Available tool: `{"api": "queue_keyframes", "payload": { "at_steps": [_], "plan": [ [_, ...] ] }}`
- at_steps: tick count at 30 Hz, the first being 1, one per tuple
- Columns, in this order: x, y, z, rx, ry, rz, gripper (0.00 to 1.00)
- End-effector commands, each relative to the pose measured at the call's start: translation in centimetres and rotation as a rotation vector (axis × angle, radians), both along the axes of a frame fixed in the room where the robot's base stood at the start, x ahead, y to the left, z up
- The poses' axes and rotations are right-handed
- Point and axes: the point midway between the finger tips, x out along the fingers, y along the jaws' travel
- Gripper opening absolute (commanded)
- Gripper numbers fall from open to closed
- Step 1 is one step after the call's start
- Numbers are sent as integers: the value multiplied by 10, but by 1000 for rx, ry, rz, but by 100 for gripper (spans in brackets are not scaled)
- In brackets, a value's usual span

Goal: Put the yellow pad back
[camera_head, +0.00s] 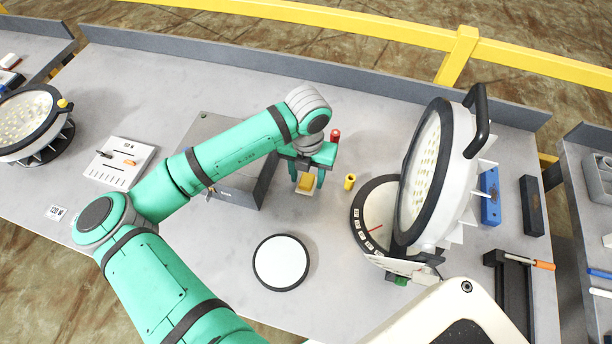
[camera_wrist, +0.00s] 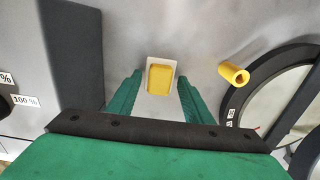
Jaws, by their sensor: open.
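The yellow pad (camera_head: 306,183) shows as a small yellow block with a pale border, close to my gripper's fingers in the head view. In the wrist view the yellow pad (camera_wrist: 160,79) lies between and just ahead of the two green fingers, with a gap on each side. My gripper (camera_head: 307,177) is open and points down over the table beside the grey box. In the wrist view my gripper (camera_wrist: 159,88) is open around empty space. I cannot tell how far the pad is from the fingertips or what it rests on.
A yellow tube (camera_head: 349,182) stands right of my gripper. The big round lamp (camera_head: 432,175) with its dial base is further right. A grey box (camera_head: 238,185) is on the left, partly under my arm. A white disc (camera_head: 281,262) lies in front. A red-topped object (camera_head: 335,135) stands behind.

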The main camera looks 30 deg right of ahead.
Motion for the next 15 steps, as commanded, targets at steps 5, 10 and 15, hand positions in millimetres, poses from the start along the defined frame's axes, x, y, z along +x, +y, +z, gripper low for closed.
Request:
{"api": "queue_keyframes", "payload": {
  "at_steps": [5,10,15],
  "plan": [
    [1,-1,25,-1,-3,-2,46],
    [0,-3,60,-2,-3,-5,46],
    [0,-1,91,-1,-2,-1,46]
  ]
}}
